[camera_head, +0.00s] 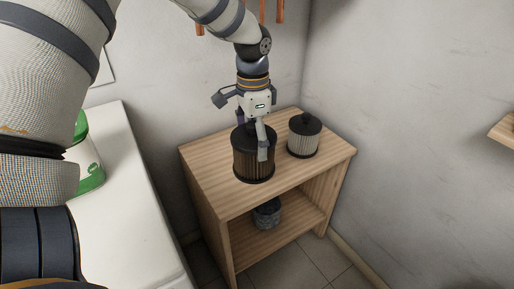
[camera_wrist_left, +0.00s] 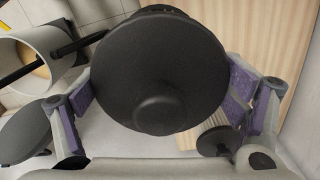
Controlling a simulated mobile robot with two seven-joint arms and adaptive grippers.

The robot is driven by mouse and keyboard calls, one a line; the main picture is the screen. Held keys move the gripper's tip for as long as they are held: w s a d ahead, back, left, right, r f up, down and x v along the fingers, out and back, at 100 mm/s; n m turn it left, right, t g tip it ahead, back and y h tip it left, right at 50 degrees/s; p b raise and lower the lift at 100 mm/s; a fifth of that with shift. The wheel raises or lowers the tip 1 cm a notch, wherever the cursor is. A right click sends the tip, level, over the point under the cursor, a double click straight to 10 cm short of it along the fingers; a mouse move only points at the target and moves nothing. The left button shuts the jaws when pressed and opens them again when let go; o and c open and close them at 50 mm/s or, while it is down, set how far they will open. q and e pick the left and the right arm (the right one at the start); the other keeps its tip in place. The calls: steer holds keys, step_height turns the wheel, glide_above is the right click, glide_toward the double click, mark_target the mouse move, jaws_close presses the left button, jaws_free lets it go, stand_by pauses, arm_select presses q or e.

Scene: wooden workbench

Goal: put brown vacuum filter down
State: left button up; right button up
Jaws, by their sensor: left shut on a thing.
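The brown vacuum filter (camera_head: 250,160) is a ribbed brown cylinder with a black lid and black base. In the head view it is upright at the workbench top (camera_head: 205,165); I cannot tell whether its base touches the wood. My left gripper (camera_head: 256,140) comes down from above and is shut on it. In the left wrist view the filter's round black lid (camera_wrist_left: 158,70) fills the middle, with purple-padded fingers (camera_wrist_left: 160,100) on both sides. My right gripper does not show.
A second filter, pale with a black lid (camera_head: 304,138), stands on the bench just right of the brown one. A dark grey container (camera_head: 267,213) sits on the lower shelf. A white counter (camera_head: 125,200) with a green-and-white object (camera_head: 88,165) is at the left.

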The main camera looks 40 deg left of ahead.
arm_select(q)
steer(key=w+a+f+b, duration=0.2)
steer(key=w+a+f, duration=0.2)
steer(key=f, duration=0.6)
steer(key=shift+w+f+b, duration=0.15)
steer(key=shift+w+b, duration=0.15)
steer(key=shift+w, duration=0.75)
steer(key=o, duration=1.2)
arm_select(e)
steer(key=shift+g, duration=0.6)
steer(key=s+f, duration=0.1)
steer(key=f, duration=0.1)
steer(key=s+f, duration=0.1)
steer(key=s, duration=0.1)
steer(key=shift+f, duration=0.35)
arm_select(q)
step_height(320, 180, up, 12)
steer(key=p, duration=0.1)
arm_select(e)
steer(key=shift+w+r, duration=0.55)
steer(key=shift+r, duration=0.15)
